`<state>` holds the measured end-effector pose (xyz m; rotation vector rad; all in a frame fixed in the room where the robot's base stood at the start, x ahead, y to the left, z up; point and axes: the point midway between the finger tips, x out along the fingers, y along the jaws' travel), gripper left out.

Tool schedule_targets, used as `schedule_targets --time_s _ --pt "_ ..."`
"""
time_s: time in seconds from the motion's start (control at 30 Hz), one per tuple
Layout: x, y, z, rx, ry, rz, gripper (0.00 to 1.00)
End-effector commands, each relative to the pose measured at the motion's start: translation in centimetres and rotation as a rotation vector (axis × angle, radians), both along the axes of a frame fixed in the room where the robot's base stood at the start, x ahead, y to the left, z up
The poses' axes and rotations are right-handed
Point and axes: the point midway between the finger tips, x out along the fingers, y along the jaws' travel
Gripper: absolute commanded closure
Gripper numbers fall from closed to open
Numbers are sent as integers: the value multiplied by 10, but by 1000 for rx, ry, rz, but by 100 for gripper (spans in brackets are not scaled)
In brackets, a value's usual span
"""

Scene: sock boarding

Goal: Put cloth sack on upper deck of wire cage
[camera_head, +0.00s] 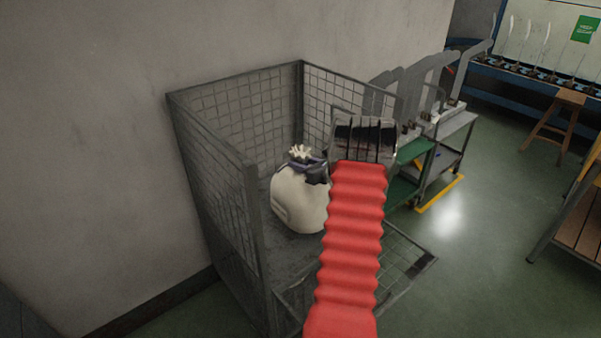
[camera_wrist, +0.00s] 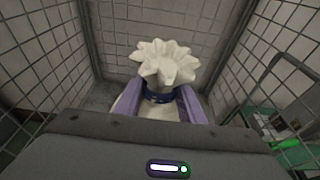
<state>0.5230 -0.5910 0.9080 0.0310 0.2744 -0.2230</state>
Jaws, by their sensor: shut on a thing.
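The cream cloth sack (camera_head: 298,200) is inside the wire cage (camera_head: 212,160) in the head view, upright, with its gathered top uppermost. My gripper (camera_head: 314,170) is shut on the sack's neck. In the wrist view, the gripper's purple fingers (camera_wrist: 158,97) press on both sides of the neck, at a dark blue band below the frilled top of the sack (camera_wrist: 165,62). The sack is over the cage's grey deck; I cannot tell whether its base touches it. My red sleeved arm hides part of the cage's right side.
Mesh walls stand on the left, back and right of the cage, and a mesh panel (camera_head: 405,262) is folded down at the front. A plain wall is close on the left.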

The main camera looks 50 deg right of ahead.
Motion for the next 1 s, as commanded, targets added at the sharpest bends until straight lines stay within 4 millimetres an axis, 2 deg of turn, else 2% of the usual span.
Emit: schedule_targets --time_s 0.23,0.57,0.93,0.97,1.0 --pt "1 0 -2 0 -2 1 100" --pt "1 0 -34 -1 -3 2 100" --pt "2 1 -37 -2 -3 2 100" --pt "1 1 -39 0 0 2 63" --pt "1 1 -38 0 0 2 60"
